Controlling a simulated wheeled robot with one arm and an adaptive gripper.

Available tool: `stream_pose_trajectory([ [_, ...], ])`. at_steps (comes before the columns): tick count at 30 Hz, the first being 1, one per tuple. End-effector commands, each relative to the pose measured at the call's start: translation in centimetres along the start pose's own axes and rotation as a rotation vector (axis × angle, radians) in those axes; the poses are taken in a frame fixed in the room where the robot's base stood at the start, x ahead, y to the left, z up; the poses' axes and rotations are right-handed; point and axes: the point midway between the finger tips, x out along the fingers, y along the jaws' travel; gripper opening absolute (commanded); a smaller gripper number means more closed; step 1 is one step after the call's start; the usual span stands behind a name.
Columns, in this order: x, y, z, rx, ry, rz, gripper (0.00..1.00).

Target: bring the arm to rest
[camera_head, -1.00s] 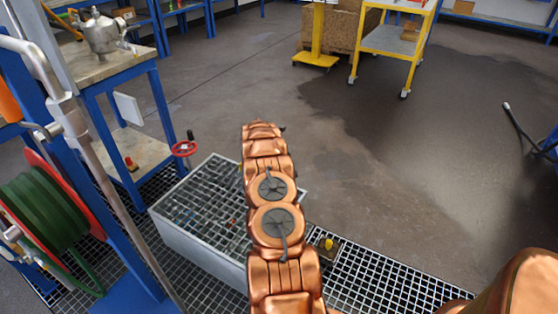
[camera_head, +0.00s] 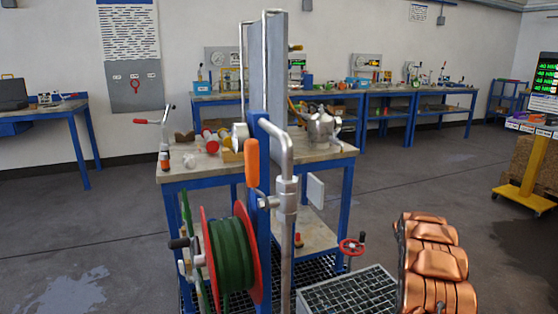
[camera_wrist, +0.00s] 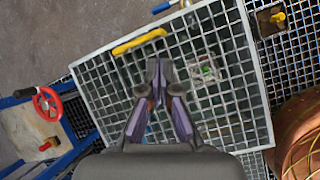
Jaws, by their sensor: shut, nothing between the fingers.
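My gripper (camera_wrist: 158,88) shows in the wrist view with its two dark fingers together at the tips and nothing between them. It points down over a grey box with a grid top (camera_wrist: 222,62); I cannot tell the height above it. The gripper itself is out of the head view.
A workbench (camera_head: 205,174) holds a metal flanged vessel (camera_head: 321,127). A green hose reel (camera_head: 232,254) and upright pipe stand in front. A red handwheel (camera_head: 352,246) is near the box. A yellow stand (camera_head: 534,180) is at right. Floor is open between benches.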

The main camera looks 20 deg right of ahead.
Motion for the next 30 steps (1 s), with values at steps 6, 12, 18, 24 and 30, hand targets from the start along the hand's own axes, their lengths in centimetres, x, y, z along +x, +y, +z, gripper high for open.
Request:
stream_pose_trajectory([
  [6,-7.1,-0.9,-3.7,0.144,0.049,-0.031,0.00],
  [12,-13.2,-2.9,-7.0,0.277,0.090,-0.070,0.00],
  [18,-19.0,-5.8,-10.1,0.406,0.126,-0.116,0.00],
  [24,-24.4,-9.5,-13.1,0.531,0.154,-0.174,0.00],
  [30,-29.4,-13.9,-15.9,0.650,0.177,-0.234,0.00],
])
